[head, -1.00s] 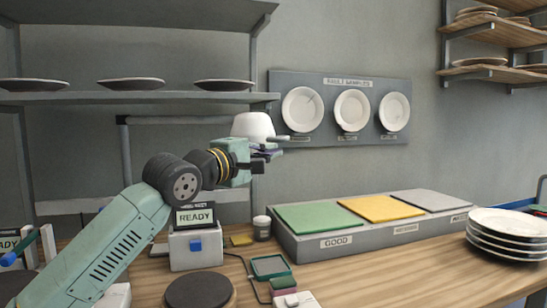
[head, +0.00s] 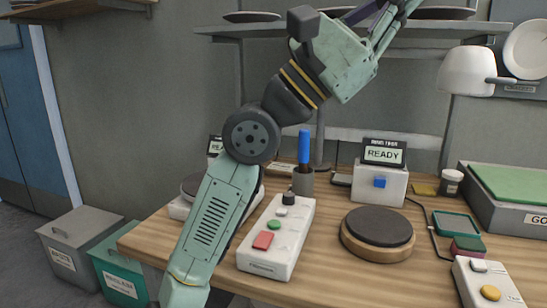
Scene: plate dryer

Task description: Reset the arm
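My arm rises from the bottom of the head view, bends at a dark joint and reaches up to the right. My gripper (head: 388,22) is at the top edge, in front of the shelf with plates. Its fingers are partly cut off by the frame, so I cannot tell whether it is open or shut. No plate shows in the visible part of it.
The wooden bench (head: 335,270) holds a white button box (head: 278,235), a round dark-topped turntable (head: 378,234), a READY display unit (head: 383,178) and a green-topped tray (head: 510,190). A white lamp (head: 467,72) hangs right. Grey (head: 78,245) and green (head: 120,277) bins stand left.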

